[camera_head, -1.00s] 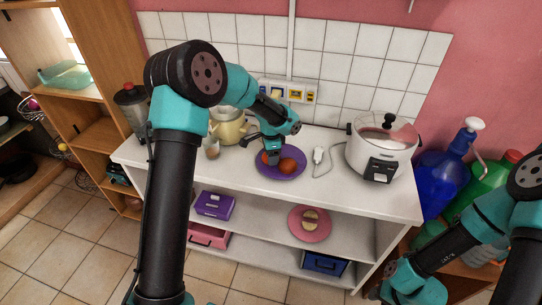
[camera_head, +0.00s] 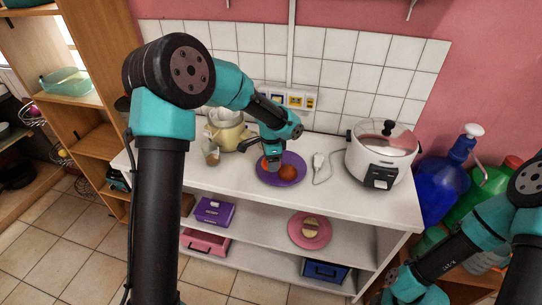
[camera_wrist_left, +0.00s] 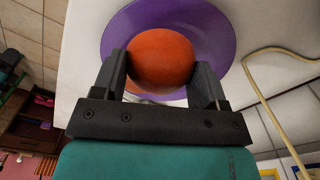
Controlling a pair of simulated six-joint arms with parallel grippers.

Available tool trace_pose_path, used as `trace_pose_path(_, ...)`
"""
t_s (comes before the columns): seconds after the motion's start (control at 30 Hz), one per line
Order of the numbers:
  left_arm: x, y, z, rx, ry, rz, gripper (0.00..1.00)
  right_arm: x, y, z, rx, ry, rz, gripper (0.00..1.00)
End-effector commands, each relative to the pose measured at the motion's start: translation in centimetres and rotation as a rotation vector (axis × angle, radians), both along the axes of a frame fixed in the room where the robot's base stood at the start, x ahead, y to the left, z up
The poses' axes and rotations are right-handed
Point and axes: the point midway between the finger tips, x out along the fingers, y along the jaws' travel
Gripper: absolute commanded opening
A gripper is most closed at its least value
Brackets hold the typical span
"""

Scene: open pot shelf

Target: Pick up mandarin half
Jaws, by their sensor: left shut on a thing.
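A purple plate (camera_head: 297,177) stands on the white counter of the shelf unit. A rounded orange piece, the mandarin half (camera_wrist_left: 160,57), sits between the fingers of my left gripper (camera_wrist_left: 163,72), which is shut on it above the plate in the left wrist view. In the head view my left gripper (camera_head: 272,163) is over the plate's left part. A round orange fruit (camera_head: 288,172) shows on the plate just right of it. The gripper partly hides the fruit there. My right arm is at the lower right and its fingers do not show.
A white rice cooker (camera_head: 380,158) stands right of the plate, with a white cable (camera_head: 317,163) between them. A cream pot (camera_head: 227,132) and a small glass (camera_head: 211,153) stand to the left. A pink plate (camera_head: 309,231) is on the shelf below. The counter's front is clear.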

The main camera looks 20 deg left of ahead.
Motion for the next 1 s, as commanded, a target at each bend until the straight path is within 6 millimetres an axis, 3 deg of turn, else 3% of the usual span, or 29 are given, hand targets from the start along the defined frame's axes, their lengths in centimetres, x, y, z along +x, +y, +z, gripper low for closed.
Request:
trace_pose_path(0.3,-7.0,-2.6,0.8,-0.001,0.001,-0.003,0.45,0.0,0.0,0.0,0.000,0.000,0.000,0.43)
trace_pose_path(0.5,-10.3,-3.9,1.1,0.000,0.000,-0.002,0.45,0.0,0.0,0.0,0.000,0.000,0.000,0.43)
trace_pose_path(0.7,-11.7,-4.4,1.2,0.000,0.000,0.000,0.45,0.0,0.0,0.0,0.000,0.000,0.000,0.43)
trace_pose_path(1.0,-11.7,-4.4,1.2,0.000,0.000,0.000,0.45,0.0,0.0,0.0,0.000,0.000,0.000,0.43)
